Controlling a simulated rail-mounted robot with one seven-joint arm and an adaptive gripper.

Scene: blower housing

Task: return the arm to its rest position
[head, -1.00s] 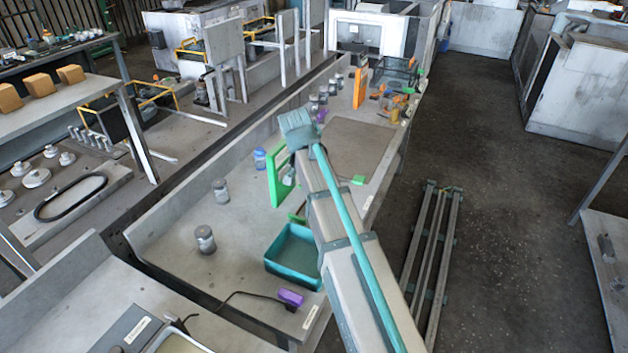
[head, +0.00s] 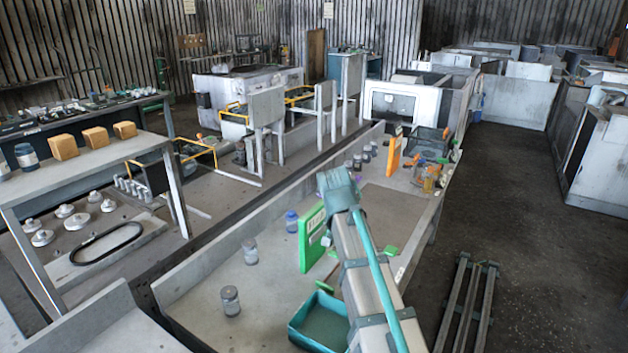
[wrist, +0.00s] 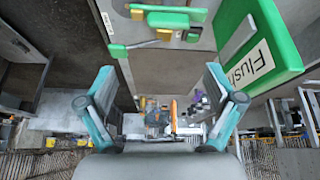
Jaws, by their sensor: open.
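My arm (head: 370,275) reaches up and forward over the long grey workbench in the head view. My gripper's fingers are not clear in the head view, being hidden at the arm's far end. In the wrist view my gripper (wrist: 165,103) is open, its two teal fingers wide apart with nothing between them. A green box with a white label (wrist: 258,45), reading "Flush" in part, is at the upper right, beyond the right finger. It also stands just left of my arm in the head view (head: 311,240).
The workbench (head: 205,275) holds jars (head: 230,300), a teal bin (head: 322,318) partly behind my arm, and an orange upright panel (head: 394,152). A green and yellow tool (wrist: 165,17) is at the top of the wrist view. Open floor (head: 510,200) lies to the right.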

